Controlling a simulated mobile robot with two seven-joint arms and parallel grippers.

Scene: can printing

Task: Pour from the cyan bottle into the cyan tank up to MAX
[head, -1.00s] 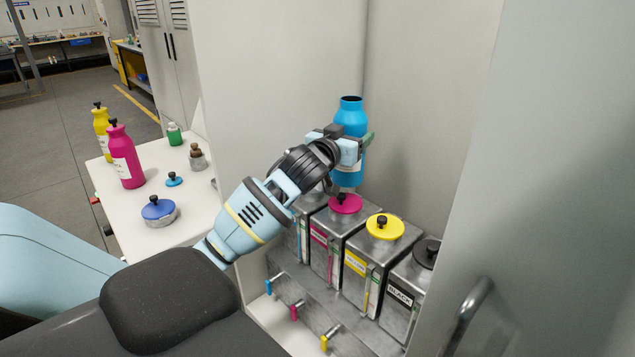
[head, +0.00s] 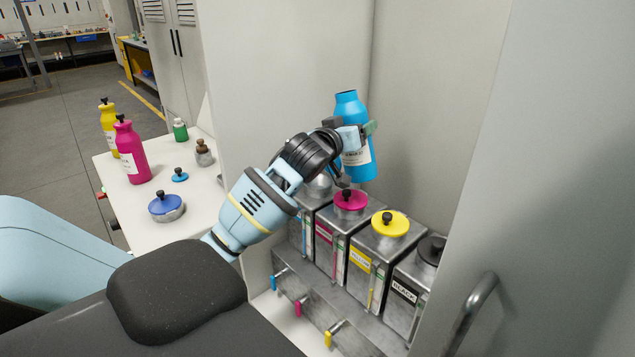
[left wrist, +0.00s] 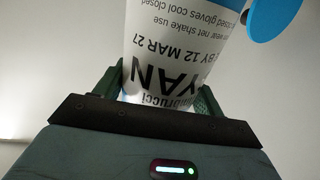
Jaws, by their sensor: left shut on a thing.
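The cyan bottle (head: 350,106) is held in the air above and behind the row of tanks, uncapped, its top leaning slightly left. My left gripper (head: 352,137) is shut around its middle. The left wrist view shows the bottle's white label (left wrist: 170,60) between the fingers of my left gripper (left wrist: 160,97). The cyan tank (head: 296,233) is leftmost in the row and partly hidden by my arm. Its top and opening are mostly covered, and I cannot read its level or MAX mark. My right gripper is not in view.
Magenta (head: 351,201), yellow (head: 390,224) and black (head: 431,250) lids sit on the neighbouring tanks. A blue lid (head: 166,208), a small blue cap (head: 180,175), and magenta (head: 132,155) and yellow (head: 109,122) bottles stand on the white side table. A grey handled panel (head: 530,230) closes off the right.

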